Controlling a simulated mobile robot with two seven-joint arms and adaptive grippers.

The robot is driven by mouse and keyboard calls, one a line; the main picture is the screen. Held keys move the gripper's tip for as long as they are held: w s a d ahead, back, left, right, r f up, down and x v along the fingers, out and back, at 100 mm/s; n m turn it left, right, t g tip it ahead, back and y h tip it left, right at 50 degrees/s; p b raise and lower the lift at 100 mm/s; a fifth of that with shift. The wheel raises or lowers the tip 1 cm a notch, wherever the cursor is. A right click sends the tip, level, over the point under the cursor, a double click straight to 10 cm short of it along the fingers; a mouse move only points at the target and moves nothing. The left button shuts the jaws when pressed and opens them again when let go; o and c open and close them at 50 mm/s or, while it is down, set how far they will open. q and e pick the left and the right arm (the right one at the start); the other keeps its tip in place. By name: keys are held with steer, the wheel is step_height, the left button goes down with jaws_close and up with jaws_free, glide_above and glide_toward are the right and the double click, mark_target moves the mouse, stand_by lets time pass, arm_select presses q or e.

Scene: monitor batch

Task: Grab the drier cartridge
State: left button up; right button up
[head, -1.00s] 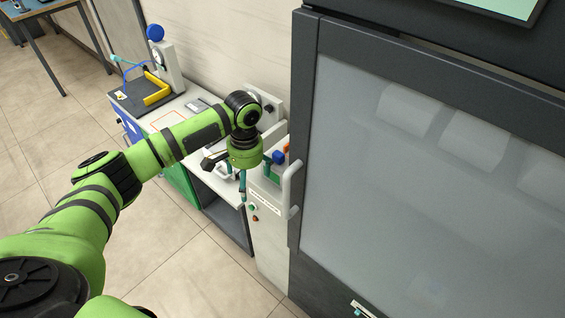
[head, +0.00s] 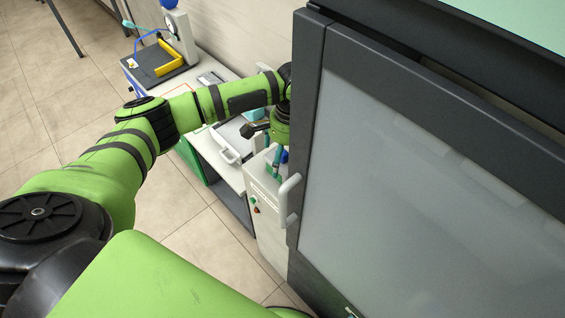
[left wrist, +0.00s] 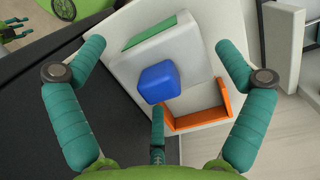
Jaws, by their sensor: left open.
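A blue rounded block (left wrist: 159,82) sits on a pale grey raised housing (left wrist: 185,50) in the left wrist view. It may be the drier cartridge; no label shows. My left gripper (left wrist: 160,48) is open, with teal fingers on either side of the block and a third below it. No finger visibly grips it. In the head view, my left gripper (head: 272,160) points down over the narrow white unit beside the dark cabinet, and a bit of blue (head: 284,156) shows behind its fingers. The cabinet edge hides part of the wrist.
An orange bracket (left wrist: 200,121) lies beside the block. The tall dark cabinet (head: 308,130) with a pale handle (head: 288,192) stands close on the right. A white tray with a handle (head: 232,143) lies on the bench to the left. The floor in front is clear.

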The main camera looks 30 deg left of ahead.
arm_select(q)
step_height(320, 180, down, 2)
steer(key=shift+f, duration=0.3)
steer(key=c, duration=1.4)
steer(key=shift+s, duration=0.1)
arm_select(e)
steer(key=shift+w+r, duration=0.3)
steer(key=shift+w, duration=0.6)
steer(key=shift+s, duration=0.1)
